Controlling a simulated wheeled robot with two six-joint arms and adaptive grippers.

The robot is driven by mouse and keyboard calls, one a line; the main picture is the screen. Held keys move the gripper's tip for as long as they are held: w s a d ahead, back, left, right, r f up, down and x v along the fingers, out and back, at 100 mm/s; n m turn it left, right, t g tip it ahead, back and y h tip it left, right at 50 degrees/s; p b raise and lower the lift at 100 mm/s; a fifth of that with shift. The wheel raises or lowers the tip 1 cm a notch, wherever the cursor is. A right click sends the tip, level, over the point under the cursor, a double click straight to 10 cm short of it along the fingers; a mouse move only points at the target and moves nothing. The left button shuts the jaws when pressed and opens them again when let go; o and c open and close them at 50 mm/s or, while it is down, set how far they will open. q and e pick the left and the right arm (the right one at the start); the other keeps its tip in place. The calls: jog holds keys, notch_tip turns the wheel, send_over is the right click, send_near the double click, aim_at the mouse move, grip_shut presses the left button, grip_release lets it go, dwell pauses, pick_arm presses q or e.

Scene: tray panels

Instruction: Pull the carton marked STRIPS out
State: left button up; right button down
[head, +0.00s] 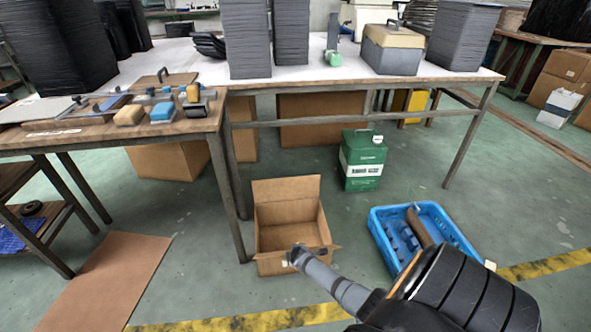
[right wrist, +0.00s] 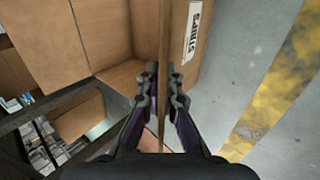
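The open brown carton (head: 280,240) stands on the floor beside a table leg, its back flap upright. In the right wrist view the word STRIPS shows on a white label on the outer face of the carton (right wrist: 207,50). My right gripper (head: 297,254) is at the carton's near wall. In the right wrist view the fingers of my right gripper (right wrist: 163,76) straddle the wall's top edge, one inside and one outside, and look closed against it. The carton looks empty in the head view, though its near bottom is hidden. My left gripper is not in view.
A blue crate (head: 379,231) stands right of the carton, partly behind my right arm. A green box (head: 350,178) stands behind it. Table legs (head: 236,190) rise close on the left. A cardboard sheet (head: 110,285) lies at left. Floor with a yellow stripe (head: 250,322) is open in front.

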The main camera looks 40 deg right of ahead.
jog(key=c, duration=1.4)
grip_release()
jog(key=shift+c, duration=0.2)
jog(key=v, duration=1.2)
jog(key=shift+w, duration=0.1)
